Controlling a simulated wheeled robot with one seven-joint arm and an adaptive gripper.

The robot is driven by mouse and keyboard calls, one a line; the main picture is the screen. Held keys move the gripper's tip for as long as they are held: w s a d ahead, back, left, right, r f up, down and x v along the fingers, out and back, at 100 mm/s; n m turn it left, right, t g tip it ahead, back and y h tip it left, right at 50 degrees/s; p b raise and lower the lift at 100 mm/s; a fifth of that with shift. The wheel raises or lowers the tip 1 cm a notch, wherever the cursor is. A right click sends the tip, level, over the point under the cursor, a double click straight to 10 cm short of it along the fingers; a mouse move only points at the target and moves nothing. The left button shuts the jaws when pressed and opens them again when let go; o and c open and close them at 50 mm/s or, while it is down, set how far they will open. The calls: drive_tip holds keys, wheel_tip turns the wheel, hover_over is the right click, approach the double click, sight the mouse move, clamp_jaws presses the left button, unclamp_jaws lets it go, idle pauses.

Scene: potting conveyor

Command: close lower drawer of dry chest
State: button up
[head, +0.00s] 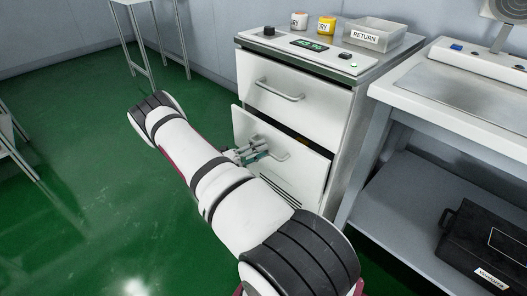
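The dry chest (345,105) is a white cabinet with a control panel on top. Its upper drawer (310,109) looks shut. Its lower drawer (305,180) stands partly open, with a dark gap along its top edge. The lower drawer has a bar handle (280,152) on its front. My gripper (256,156) is at the lower drawer's front, beside the left part of the handle. Whether it touches the front or the handle cannot be told. My arm hides the lower left of the drawer, and the fingers are too small to judge.
On the chest top stand a white jar (299,21), a yellow jar (326,26) and a RETURN tray (374,33). A grey bench (470,95) stands close on the right, with a black case (485,245) on its lower shelf.

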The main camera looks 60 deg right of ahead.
sight(271, 145)
drive_tip(key=shift+s+d+r, duration=0.1)
drive_tip(key=shift+s+d, duration=0.25)
drive_tip(key=shift+d, duration=0.1)
clamp_jaws()
drive_tip(key=shift+s+d+b, duration=0.25)
drive_tip(key=shift+d, duration=0.85)
drive_tip(key=shift+s+d+b, duration=0.2)
drive_tip(key=shift+d+b, duration=0.05)
drive_tip(key=shift+d, duration=0.85)
unclamp_jaws()
drive_tip(key=shift+d, duration=0.1)
